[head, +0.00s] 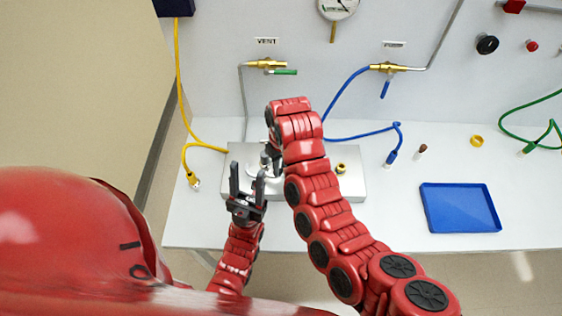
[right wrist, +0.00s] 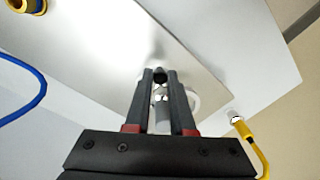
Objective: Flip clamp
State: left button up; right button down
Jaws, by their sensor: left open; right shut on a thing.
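The clamp (head: 264,171) stands on the grey metal plate (head: 350,188), with a pale round base; my right arm and left gripper partly cover it in the head view. In the right wrist view, the clamp (right wrist: 160,92) shows as a metal piece with a dark tip between the fingers. My right gripper (right wrist: 160,74) is shut on the clamp's upper part; in the head view it is mostly hidden by its own wrist. My left gripper (head: 247,178) is open and empty, fingers pointing up the picture, just left of and in front of the clamp.
A yellow cable's plug (head: 193,181) lies left of the plate. A brass fitting (head: 341,168) sits on the plate's right side. A blue hose end (head: 391,157) and a blue tray (head: 460,207) are further right.

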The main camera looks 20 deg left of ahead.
aim_at(281, 172)
jog(key=shift+s+m+p, duration=0.3)
jog(key=shift+s+m, duration=0.05)
jog(key=shift+m, duration=0.35)
jog(key=c, duration=0.8)
grip_release()
jog(key=shift+o, duration=0.2)
jog(key=shift+r, duration=0.35)
notch_tip(281, 172, up, 5)
jog(key=p, duration=0.2)
jog(key=shift+w+d+r+p, duration=0.15)
jog(key=shift+r+p, duration=0.05)
jog(key=shift+p, duration=0.15)
notch_tip(281, 172, up, 11)
jog(key=shift+w, duration=0.15)
